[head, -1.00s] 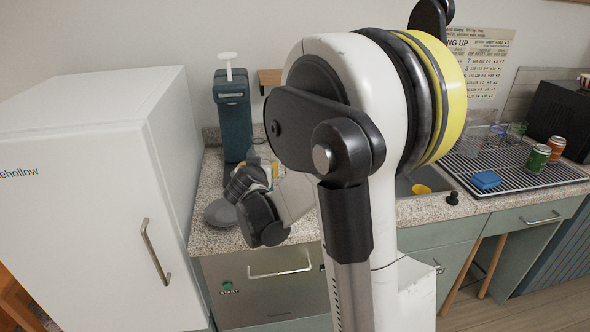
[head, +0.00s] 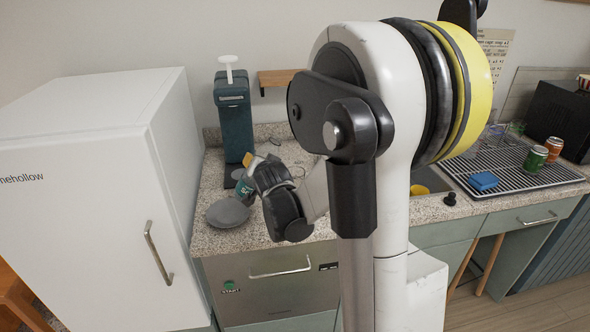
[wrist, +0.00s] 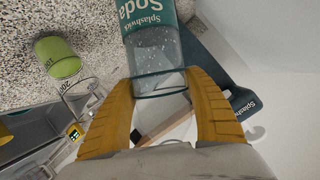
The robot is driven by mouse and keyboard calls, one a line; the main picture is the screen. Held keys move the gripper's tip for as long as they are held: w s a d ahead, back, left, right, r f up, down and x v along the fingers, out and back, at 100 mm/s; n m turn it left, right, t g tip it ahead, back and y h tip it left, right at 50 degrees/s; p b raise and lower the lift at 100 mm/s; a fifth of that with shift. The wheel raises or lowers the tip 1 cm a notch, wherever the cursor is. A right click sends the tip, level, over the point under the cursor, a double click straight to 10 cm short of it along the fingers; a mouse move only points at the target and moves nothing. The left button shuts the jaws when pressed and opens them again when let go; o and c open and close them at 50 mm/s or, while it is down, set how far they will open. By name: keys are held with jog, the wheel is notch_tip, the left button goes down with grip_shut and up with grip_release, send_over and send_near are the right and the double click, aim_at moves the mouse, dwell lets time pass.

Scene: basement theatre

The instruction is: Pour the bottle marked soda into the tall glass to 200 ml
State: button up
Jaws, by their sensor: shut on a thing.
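The soda bottle (wrist: 152,45) is clear, with a teal label reading "Splashwick Soda". One clear end lies between the yellow fingers of my gripper (wrist: 165,110), shut on it; its other end is out of the wrist view. In the head view, the bottle (head: 243,188) shows tilted beside my gripper (head: 252,168), over the counter. A clear glass (wrist: 80,97) with a "200" mark stands left of the bottle in the wrist view. A green cylinder (wrist: 57,57) marked "100" adjoins it; I cannot tell if this is the glass's contents. The head view hides the glass.
A grey dish (head: 228,213) lies near the counter's front edge. A dark teal dispenser (head: 233,120) stands behind, and a white fridge (head: 90,190) to the left. A blue sponge (head: 483,181) and cans (head: 535,158) sit on the rack at right.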

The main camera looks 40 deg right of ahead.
jog(key=shift+d+f+m, duration=0.15)
jog(key=shift+f+m, duration=0.35)
jog(key=f+b, duration=0.1)
jog(key=f+m+t+y+b, duration=0.1)
jog(key=f+b, duration=0.1)
jog(key=shift+w+a, duration=0.1)
jog(key=shift+a, duration=0.1)
jog(key=shift+w+a+r+m, duration=0.1)
jog(key=shift+a+r+m, duration=0.05)
jog(key=shift+r+m, duration=0.15)
jog(key=shift+w+a+m+t+y, duration=0.25)
jog(key=shift+a+m+t+y, duration=0.3)
jog(key=shift+m, duration=0.45)
jog(key=shift+r+m+t+y, duration=0.25)
jog(key=shift+r+m+t, duration=0.1)
jog(key=shift+r+m, duration=0.25)
jog(key=shift+r, duration=0.2)
jog(key=shift+s+d+r+m+t, duration=0.15)
jog(key=shift+d+r+m+t, duration=0.15)
jog(key=shift+r+m, duration=0.35)
jog(key=shift+r+m+t+y, duration=0.3)
jog(key=shift+r+m, duration=0.15)
jog(key=shift+r, duration=0.1)
dwell(0.8)
